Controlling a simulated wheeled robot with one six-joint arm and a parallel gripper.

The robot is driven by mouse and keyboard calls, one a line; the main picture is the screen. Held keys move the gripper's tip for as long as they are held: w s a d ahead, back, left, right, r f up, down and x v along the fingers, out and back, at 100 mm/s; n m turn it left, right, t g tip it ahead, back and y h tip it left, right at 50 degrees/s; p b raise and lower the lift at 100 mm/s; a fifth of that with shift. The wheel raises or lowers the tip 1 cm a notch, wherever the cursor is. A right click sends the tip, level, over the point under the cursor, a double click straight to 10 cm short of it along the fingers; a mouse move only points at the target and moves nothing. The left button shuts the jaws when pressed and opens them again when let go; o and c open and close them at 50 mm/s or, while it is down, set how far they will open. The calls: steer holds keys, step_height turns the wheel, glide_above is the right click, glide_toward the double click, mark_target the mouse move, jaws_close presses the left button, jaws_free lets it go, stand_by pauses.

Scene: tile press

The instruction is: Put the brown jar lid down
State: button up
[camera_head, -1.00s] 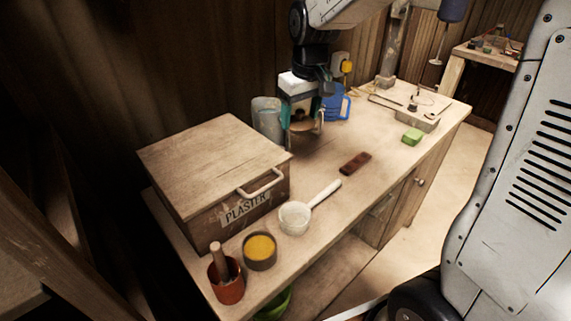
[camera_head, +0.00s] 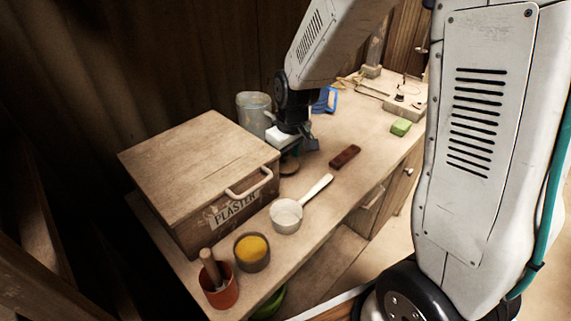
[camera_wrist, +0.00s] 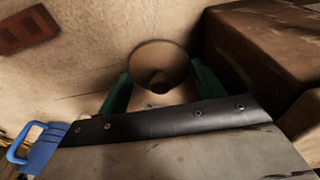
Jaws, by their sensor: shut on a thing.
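The brown jar lid (camera_head: 289,167) is low over the bench top, just right of the plaster box, in the head view. I cannot tell whether the lid touches the bench.
The wooden plaster box (camera_head: 200,160) stands close on the left. A dark red-brown block (camera_head: 345,156) lies to the right, and a white ladle (camera_head: 287,215) in front. A grey translucent jug (camera_head: 254,112) stands behind. Bare bench top (camera_head: 325,135) lies between jug and block.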

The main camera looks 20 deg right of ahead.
mark_target(286, 160)
steer(key=shift+f, duration=1.45)
steer(key=shift+f, duration=0.15)
steer(key=o, duration=0.7)
steer(key=r, duration=0.4)
steer(key=s+r, duration=0.1)
steer(key=r, duration=0.7)
steer(key=shift+s+d+r, duration=0.15)
steer(key=shift+s+d, duration=0.2)
steer(key=shift+d, duration=0.05)
